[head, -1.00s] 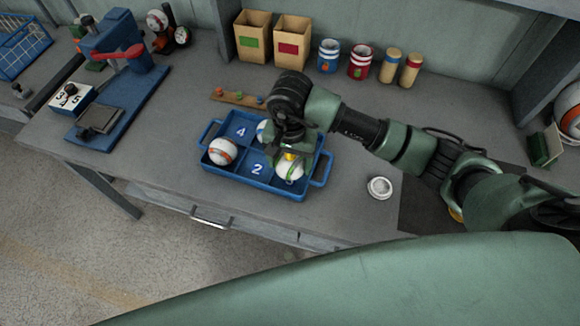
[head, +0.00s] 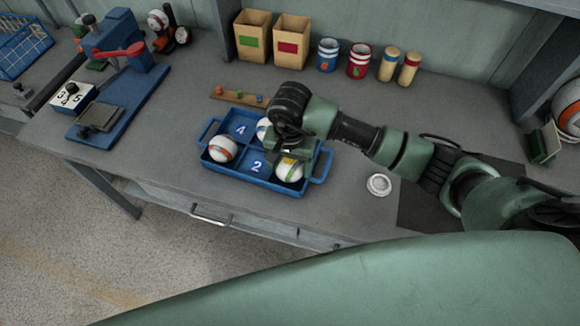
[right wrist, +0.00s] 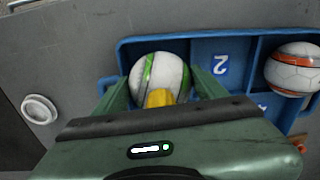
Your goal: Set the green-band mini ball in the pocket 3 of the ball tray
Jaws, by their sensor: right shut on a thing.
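The green-band mini ball (head: 289,171) is white with green bands. It is at the front-right pocket of the blue ball tray (head: 235,177). My right gripper (right wrist: 160,92) is shut on it from above, one finger on each side in the right wrist view. The ball (right wrist: 158,70) hides that pocket's number, and I cannot tell whether it touches the floor. An orange-band ball (head: 222,149) sits in the front-left pocket. A third ball (head: 263,129) in the back row is partly hidden by my right gripper. Empty pockets show the numbers 2 and 4. My left gripper is out of view.
A blue press (head: 118,85) stands at the left. Boxes (head: 252,37), jars (head: 359,60) and cylinders line the back.

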